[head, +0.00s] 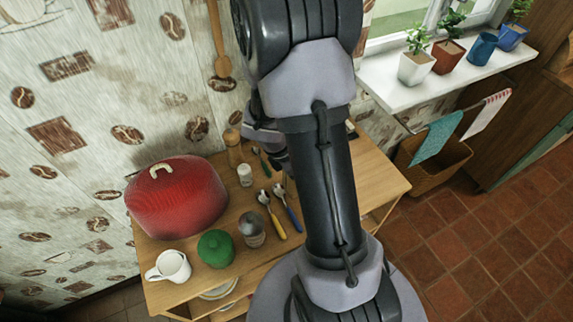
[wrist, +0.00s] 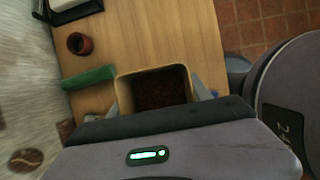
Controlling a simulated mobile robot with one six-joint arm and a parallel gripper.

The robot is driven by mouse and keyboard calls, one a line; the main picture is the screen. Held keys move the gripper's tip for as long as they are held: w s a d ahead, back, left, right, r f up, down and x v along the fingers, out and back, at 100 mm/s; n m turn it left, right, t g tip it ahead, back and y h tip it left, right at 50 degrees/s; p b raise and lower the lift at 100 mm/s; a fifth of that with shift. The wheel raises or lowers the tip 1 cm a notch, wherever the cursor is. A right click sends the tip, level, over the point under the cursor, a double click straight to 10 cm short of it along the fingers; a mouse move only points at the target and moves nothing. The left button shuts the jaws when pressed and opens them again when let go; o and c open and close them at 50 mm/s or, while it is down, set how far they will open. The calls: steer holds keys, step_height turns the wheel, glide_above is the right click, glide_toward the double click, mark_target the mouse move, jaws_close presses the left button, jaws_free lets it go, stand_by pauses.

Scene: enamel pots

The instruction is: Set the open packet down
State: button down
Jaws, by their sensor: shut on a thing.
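The open packet (wrist: 152,69) shows in the wrist view as a pale, square-mouthed container with dark brown contents inside. Its open mouth faces the camera. My gripper (wrist: 156,93) is shut on it, with one grey finger on its left side and one on its right. The wooden table top (wrist: 165,35) lies beneath and beyond the packet. I cannot tell whether the packet's base touches the wood. In the head view, my arm hides the packet and most of my gripper.
A green object (wrist: 88,78) lies left of the packet, with a reddish-brown cup (wrist: 80,44) beyond it.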

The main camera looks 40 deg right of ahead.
steer(key=w+d+f+b, duration=0.2)
steer(key=w+f, duration=0.1)
steer(key=w+d+f+b, duration=0.1)
steer(key=w+d, duration=0.1)
steer(key=shift+w+f, duration=0.2)
steer(key=shift+f, duration=0.05)
steer(key=shift+r, duration=0.2)
steer(key=shift+f, duration=0.2)
steer(key=shift+c, duration=2.4)
jaws_free()
steer(key=shift+r, duration=0.1)
